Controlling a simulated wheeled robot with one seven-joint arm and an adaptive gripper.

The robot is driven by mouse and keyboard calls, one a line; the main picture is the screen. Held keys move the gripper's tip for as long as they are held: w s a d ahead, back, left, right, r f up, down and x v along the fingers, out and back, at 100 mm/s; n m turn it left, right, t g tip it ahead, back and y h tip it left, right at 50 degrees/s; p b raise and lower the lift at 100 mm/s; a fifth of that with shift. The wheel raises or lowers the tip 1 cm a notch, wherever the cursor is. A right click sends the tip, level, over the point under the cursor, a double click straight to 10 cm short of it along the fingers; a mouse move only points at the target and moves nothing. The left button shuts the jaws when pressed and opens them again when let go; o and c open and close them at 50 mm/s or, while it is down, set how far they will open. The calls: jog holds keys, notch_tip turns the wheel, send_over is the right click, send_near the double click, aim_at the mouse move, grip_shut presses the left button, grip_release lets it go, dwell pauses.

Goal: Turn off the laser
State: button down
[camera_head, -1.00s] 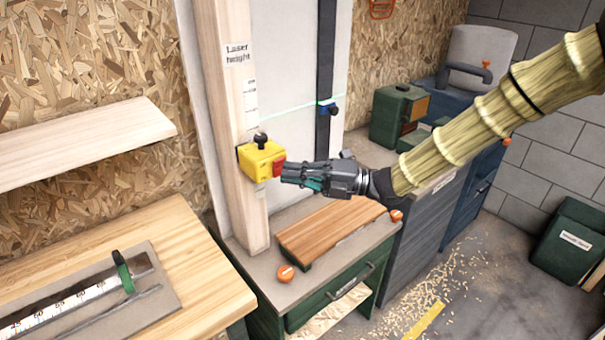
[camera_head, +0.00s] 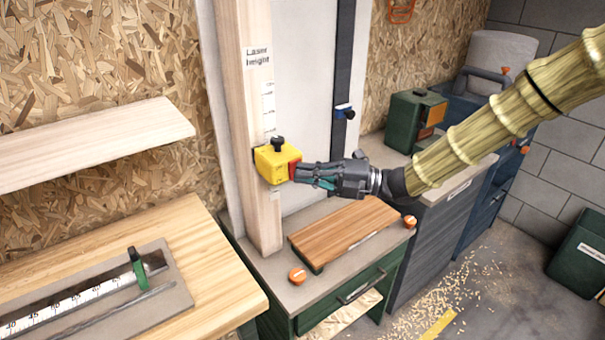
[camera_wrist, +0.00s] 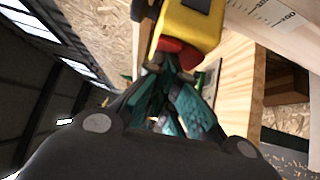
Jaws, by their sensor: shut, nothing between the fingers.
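The laser is a yellow box (camera_head: 271,163) with a black knob (camera_head: 278,143) on top and a red button (camera_head: 294,168) on its right side. It sits on a pale wooden post labelled "Laser height" (camera_head: 257,56). My gripper (camera_head: 298,172) is shut and empty, with its fingertips at the red button, seemingly touching it. In the wrist view the closed fingertips (camera_wrist: 168,72) meet the red button (camera_wrist: 178,52) under the yellow box (camera_wrist: 190,25). No green beam shows. A blue and black slider (camera_head: 344,112) is on the dark rail to the right.
A green cabinet (camera_head: 300,318) below carries a brown wooden board (camera_head: 342,232) and orange knobs (camera_head: 298,275). A wooden bench (camera_head: 215,275) with a ruler jig (camera_head: 85,295) is at the lower left. A shelf (camera_head: 80,145) juts out at left.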

jog(key=s+d+r+b, duration=0.1)
jog(key=s+d+b, duration=0.3)
jog(key=d, duration=0.8)
jog(key=shift+s+r, duration=0.2)
jog(key=shift+s, duration=0.5)
notch_tip(320, 180, down, 26)
jog(key=a+m+t+h, duration=0.2)
jog(key=m+t+h, duration=0.4)
jog(key=m, duration=1.1)
jog(key=s+d+f+m+g+h, duration=0.1)
jog(key=s+f+m+g+h, duration=0.15)
jog(key=s+f+m, duration=0.4)
jog(key=s+d+f+m+g+h, duration=0.1)
jog(key=s+d+f+m+h, duration=0.2)
jog(key=f, duration=0.6)
jog(key=s+d+f+m+g+h, duration=0.1)
jog(key=s+f, duration=0.3)
jog(key=s, duration=0.4)
jog(key=s+d+f+m+g+h, duration=0.2)
jog(key=s+f+m+g+h, duration=0.1)
jog(key=s, duration=0.6)
jog(key=s+d+f+m+g+h, duration=0.2)
jog(key=s+f+m, duration=0.2)
jog(key=s+f, duration=0.2)
jog(key=s, duration=0.2)
jog(key=shift+s+d+h, duration=0.2)
jog(key=shift+s+h, duration=0.15)
